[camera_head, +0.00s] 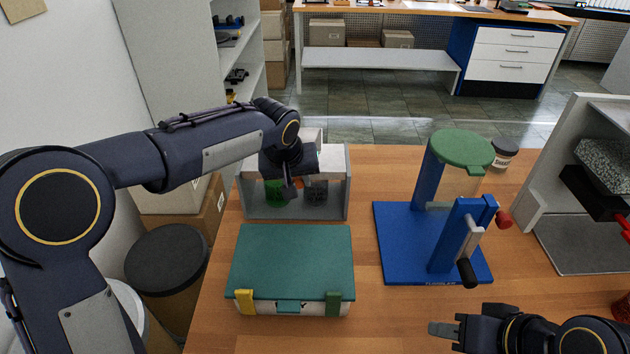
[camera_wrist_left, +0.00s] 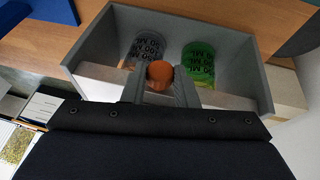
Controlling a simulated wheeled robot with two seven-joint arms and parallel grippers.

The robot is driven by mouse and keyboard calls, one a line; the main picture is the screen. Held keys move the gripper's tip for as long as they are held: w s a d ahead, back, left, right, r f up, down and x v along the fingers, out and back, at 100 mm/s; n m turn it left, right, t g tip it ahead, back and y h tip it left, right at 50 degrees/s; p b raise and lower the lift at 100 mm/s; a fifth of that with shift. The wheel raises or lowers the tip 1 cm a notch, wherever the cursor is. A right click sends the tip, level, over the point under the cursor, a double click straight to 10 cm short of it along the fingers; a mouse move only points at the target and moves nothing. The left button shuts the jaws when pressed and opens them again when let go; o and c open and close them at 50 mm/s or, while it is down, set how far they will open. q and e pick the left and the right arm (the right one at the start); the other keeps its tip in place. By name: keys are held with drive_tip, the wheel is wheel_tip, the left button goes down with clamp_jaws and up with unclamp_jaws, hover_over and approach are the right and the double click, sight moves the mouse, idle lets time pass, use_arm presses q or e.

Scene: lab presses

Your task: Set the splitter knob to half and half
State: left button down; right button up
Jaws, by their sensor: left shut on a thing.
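The splitter is a grey open-fronted box (camera_head: 245,205) at the back left of the table. Its orange knob (camera_wrist_left: 160,74) shows in the left wrist view between my left gripper's fingers. My left gripper (camera_head: 293,192) is at the front of the splitter and is shut on the knob. The knob's pointing direction cannot be told. Inside the splitter stand a green beaker (camera_wrist_left: 199,62) and a clear beaker (camera_wrist_left: 150,50) with dark printing. My right gripper (camera_head: 440,329) is at the lower right, away from the splitter; its finger opening is not clear.
A teal-lidded box (camera_head: 290,260) with yellow and green latches stands in front of the splitter. A blue tumbler stand (camera_head: 400,245) with a green top is to the right. A grey shelf unit (camera_head: 560,190) and a dark-lidded jar (camera_head: 503,152) stand further right.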

use_arm(q)
drive_tip(key=shift+a, duration=0.7)
drive_tip(key=c, duration=1.1)
unclamp_jaws()
drive_tip(key=v, duration=0.8)
